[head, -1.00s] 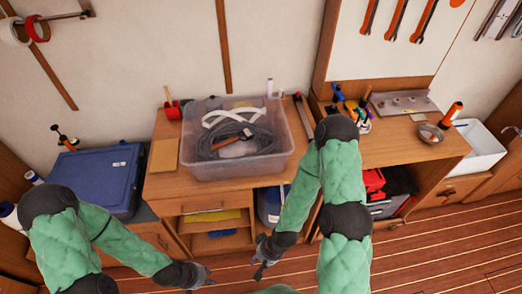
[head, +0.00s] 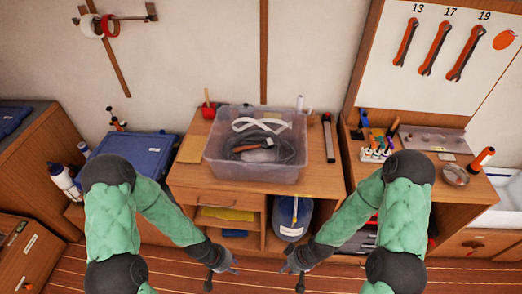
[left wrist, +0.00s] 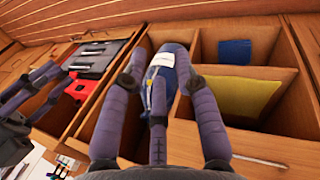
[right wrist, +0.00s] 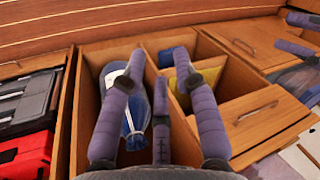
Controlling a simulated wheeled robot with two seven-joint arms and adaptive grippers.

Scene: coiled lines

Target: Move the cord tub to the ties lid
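The cord tub (head: 262,172) is a clear plastic tub with coiled grey cord, white straps and an orange-handled item inside. It stands on the wooden cabinet top in the head view. A blue lidded box (head: 135,150) with a small label on its lid stands lower, to its left; I take this for the ties lid, but its text is unreadable. My left gripper (head: 221,271) and my right gripper (head: 292,272) hang empty below the tub, in front of the cabinet. Their fingers are spread in the left wrist view (left wrist: 160,65) and right wrist view (right wrist: 160,65).
A tan board (head: 192,149) lies left of the tub and a dark bar tool (head: 328,138) right of it. White bottles (head: 65,178) stand left of the blue box. Open cubbies below hold a blue container (head: 292,214) and a yellow item (head: 228,213). Floor is in front.

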